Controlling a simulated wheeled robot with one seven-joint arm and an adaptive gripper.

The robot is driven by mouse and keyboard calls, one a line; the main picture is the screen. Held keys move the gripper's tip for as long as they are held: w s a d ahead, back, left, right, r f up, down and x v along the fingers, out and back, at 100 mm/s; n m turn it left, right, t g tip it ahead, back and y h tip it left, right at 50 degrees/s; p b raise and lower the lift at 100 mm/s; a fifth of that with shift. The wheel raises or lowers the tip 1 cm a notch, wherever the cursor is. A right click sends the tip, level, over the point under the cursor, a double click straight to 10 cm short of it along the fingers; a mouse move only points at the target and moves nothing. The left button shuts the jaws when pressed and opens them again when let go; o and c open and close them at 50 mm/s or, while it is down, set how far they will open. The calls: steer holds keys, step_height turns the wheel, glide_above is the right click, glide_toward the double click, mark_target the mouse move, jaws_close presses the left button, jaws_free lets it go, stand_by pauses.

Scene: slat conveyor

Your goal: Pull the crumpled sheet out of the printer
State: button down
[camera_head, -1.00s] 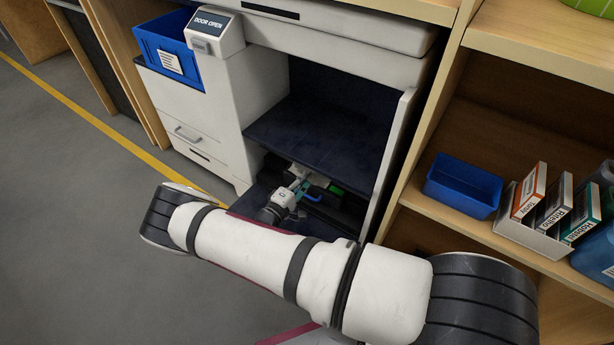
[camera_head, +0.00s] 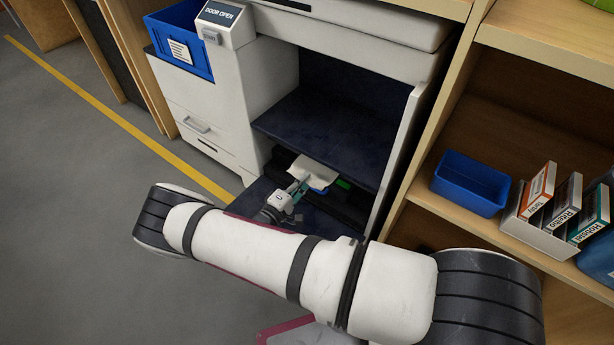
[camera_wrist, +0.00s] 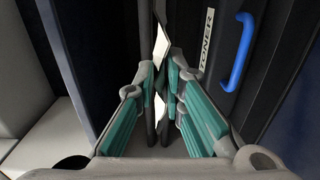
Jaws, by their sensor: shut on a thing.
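The crumpled sheet (camera_head: 314,172) is white and shows at the mouth of the printer's dark lower bay. My gripper (camera_head: 302,185) is shut on its near edge, with the sheet extending from the fingertips toward the back of the bay. In the wrist view my gripper (camera_wrist: 163,68) has its teal-padded fingers closed together, and the sheet (camera_wrist: 161,42) stands edge-on between and beyond the tips. The printer (camera_head: 225,95) is white with its front open. How much of the sheet is still inside cannot be told.
A black toner unit (camera_wrist: 207,45) with a blue handle (camera_wrist: 240,50) lies close right of my fingers. The printer's panel (camera_head: 219,15) reads "DOOR OPEN". A blue bin (camera_head: 180,45) sits on the printer's left. Wooden shelves (camera_head: 535,85) hold a blue tray (camera_head: 470,183) and boxes.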

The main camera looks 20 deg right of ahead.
steer(key=b+v, duration=0.1)
steer(key=v, duration=1.4)
steer(key=shift+a, duration=0.25)
stand_by(0.6)
steer(key=shift+s, duration=0.15)
